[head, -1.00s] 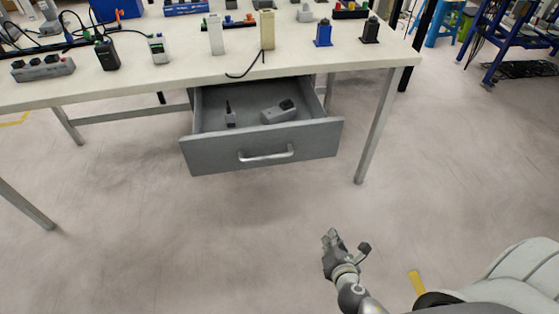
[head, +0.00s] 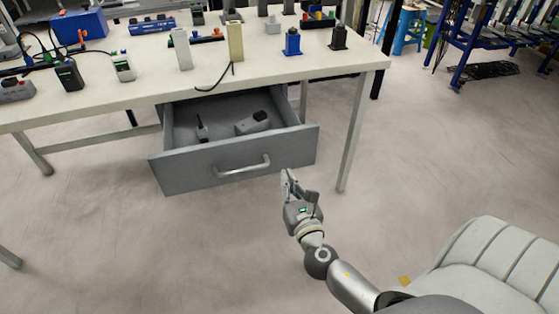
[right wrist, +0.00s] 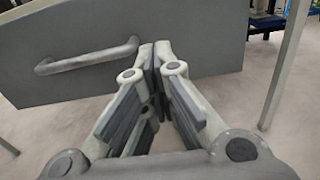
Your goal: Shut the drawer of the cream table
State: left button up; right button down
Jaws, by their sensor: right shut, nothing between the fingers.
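The cream table (head: 120,98) spans the upper left of the head view. Its grey drawer (head: 200,175) hangs under the top and is pulled out, with a silver bar handle (head: 243,168) on its front. Inside lie a small dark upright item (head: 202,131) and a grey device (head: 252,122). My right gripper (head: 288,174) is shut and empty, just in front of the drawer's right part, right of the handle. In the right wrist view its fingertips (right wrist: 155,48) point at the drawer front (right wrist: 205,30); I cannot tell whether they touch. My left gripper is not in view.
The tabletop holds several devices, including a blue block (head: 292,42) and a cream block (head: 235,40). A table leg (head: 352,135) stands right of the drawer. The floor (head: 150,250) in front is clear. A blue rack (head: 500,40) stands at the far right.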

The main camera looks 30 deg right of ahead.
aim_at(277, 156)
jog(key=x, duration=0.5)
jog(key=shift+w, duration=0.3)
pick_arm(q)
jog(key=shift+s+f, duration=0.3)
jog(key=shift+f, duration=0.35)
pick_arm(e)
jog(key=shift+x, duration=0.9)
jog(key=shift+w+d, duration=0.1)
